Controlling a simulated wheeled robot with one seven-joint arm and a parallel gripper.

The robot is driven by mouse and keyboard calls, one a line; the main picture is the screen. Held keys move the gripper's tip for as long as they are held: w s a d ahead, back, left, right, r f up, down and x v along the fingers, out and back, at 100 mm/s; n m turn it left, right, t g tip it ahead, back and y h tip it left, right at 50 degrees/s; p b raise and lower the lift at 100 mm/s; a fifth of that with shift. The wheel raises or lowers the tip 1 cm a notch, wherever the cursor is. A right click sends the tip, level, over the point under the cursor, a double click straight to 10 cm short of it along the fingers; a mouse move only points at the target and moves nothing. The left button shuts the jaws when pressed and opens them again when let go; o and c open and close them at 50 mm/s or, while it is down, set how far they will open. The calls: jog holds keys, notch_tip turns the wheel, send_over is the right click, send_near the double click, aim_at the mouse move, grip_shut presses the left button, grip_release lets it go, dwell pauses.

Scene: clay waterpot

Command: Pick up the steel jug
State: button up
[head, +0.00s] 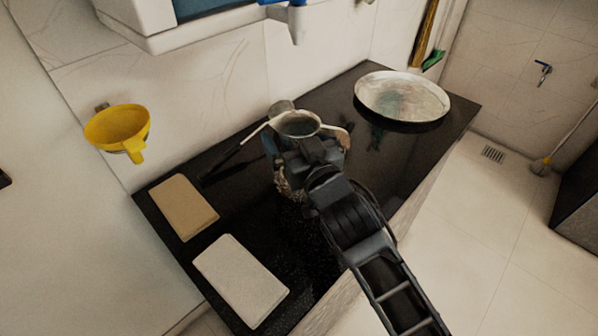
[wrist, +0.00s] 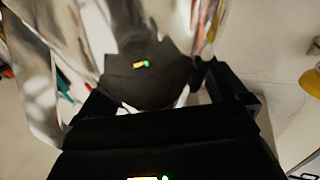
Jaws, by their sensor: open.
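The steel jug (head: 299,124) stands on the black countertop, its round rim showing just beyond my gripper in the head view. My gripper (head: 312,150) is at the near side of the jug and hides most of its body. In the wrist view a shiny, blurred metal surface (wrist: 150,30), seemingly the jug, fills the upper middle, very close. The dark fingers of my gripper (wrist: 160,92) stand apart on either side of its lower part. The fingers are open. I cannot tell whether either finger touches the jug.
A round pan (head: 402,97) lies on the countertop (head: 410,150) at the far right. A tan board (head: 184,207) and a white board (head: 240,281) lie at the left. A yellow funnel-like vessel (head: 117,127) is at the wall. The tiled floor (head: 480,230) is open at the right.

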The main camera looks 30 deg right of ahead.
jog(key=shift+c, duration=0.5)
jog(key=c, duration=1.6)
grip_shut()
jog(key=shift+r, duration=0.2)
